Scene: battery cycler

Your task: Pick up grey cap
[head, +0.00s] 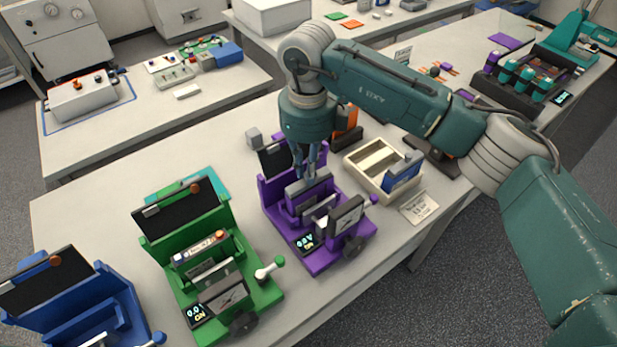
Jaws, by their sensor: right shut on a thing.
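My right gripper (307,170) reaches down from above over the purple cycler (325,258). Its fingers are closed on a grey piece, which looks like the grey cap (309,186), at the cycler's cradle. The fingers partly cover it, and I cannot tell whether it still touches the cradle. The purple cycler has an open dark lid, a dial and a small lit display. My left gripper is not in view.
A green cycler (183,292) with a battery in its cradle and a blue cycler (128,312) stand to the left. A small grey block (254,136) lies behind the purple cycler. A cream tray (357,180) with a blue item stands close on the right.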

